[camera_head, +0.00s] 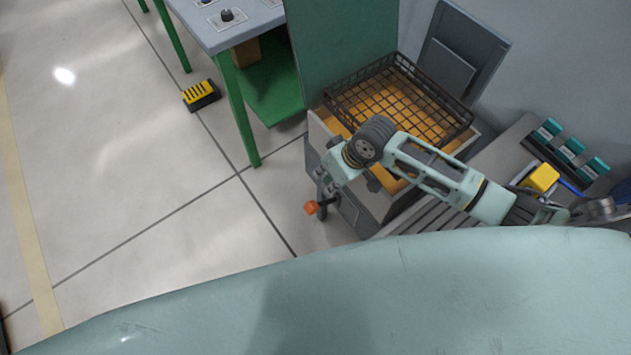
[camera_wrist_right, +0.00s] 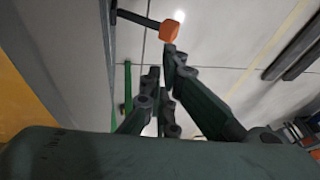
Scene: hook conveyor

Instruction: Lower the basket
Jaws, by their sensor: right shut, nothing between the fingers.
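The black wire basket (camera_head: 400,100) sits over an orange-yellow surface in a grey cabinet, behind my right arm. A dark lever with an orange knob (camera_head: 311,208) sticks out from the side of the cabinet. My right gripper (camera_head: 324,188) is at that side of the cabinet, just above the lever. In the right wrist view my right gripper (camera_wrist_right: 163,75) is shut and empty. The orange knob (camera_wrist_right: 169,30) shows there just beyond the fingertips; I cannot tell whether they touch. The basket is not seen in the wrist view. My left gripper is not in view.
A green-legged table (camera_head: 235,100) with a control panel stands at the left of the cabinet. A yellow-and-black object (camera_head: 201,95) lies on the floor. Teal-topped items (camera_head: 570,150) and a yellow block (camera_head: 542,178) are at the right. The floor at left is clear.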

